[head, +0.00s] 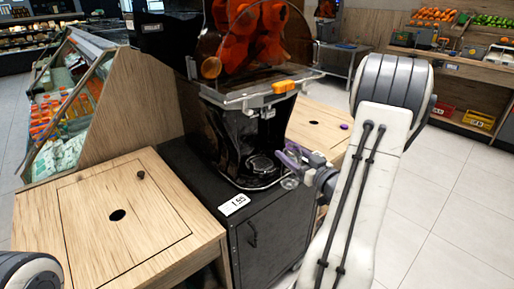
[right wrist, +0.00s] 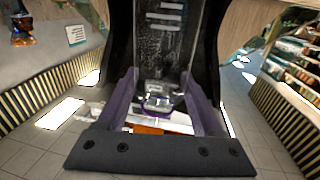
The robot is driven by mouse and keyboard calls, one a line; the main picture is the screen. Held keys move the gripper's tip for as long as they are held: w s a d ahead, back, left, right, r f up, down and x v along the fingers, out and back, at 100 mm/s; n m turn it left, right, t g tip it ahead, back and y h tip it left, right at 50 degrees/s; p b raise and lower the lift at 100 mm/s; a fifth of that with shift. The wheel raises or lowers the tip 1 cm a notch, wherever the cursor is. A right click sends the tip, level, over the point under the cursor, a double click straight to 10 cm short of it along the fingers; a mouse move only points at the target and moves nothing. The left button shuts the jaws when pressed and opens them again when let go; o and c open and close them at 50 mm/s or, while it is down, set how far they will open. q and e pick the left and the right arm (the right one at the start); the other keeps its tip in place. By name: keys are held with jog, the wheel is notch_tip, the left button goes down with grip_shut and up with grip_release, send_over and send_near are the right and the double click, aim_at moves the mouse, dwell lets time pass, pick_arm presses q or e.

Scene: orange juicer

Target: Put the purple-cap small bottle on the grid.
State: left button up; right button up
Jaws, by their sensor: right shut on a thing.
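My right gripper (head: 297,160) has purple fingers and is shut on a small clear bottle (head: 290,182) in front of the juicer. In the right wrist view the bottle (right wrist: 158,104), with a purple ring, shows between the two fingers (right wrist: 160,92). I cannot tell whether a cap is on it. The grid (head: 262,165) is at the base of the black juicer recess, just left of the gripper. The bottle looks to be beside the grid, not over it. My left gripper is not in view; only part of my left arm shows at lower left.
A small purple round thing (head: 344,126) lies on the right wooden counter (head: 318,118). A wooden counter (head: 90,235) stands at left.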

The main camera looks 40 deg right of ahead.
jog(key=w+d+f, duration=0.1)
jog(key=w, duration=1.4)
jog(key=shift+w+d+f, duration=0.15)
jog(key=shift+w+f, duration=0.15)
jog(key=shift+w, duration=0.1)
jog(key=shift+f, duration=0.15)
jog(key=o, duration=1.3)
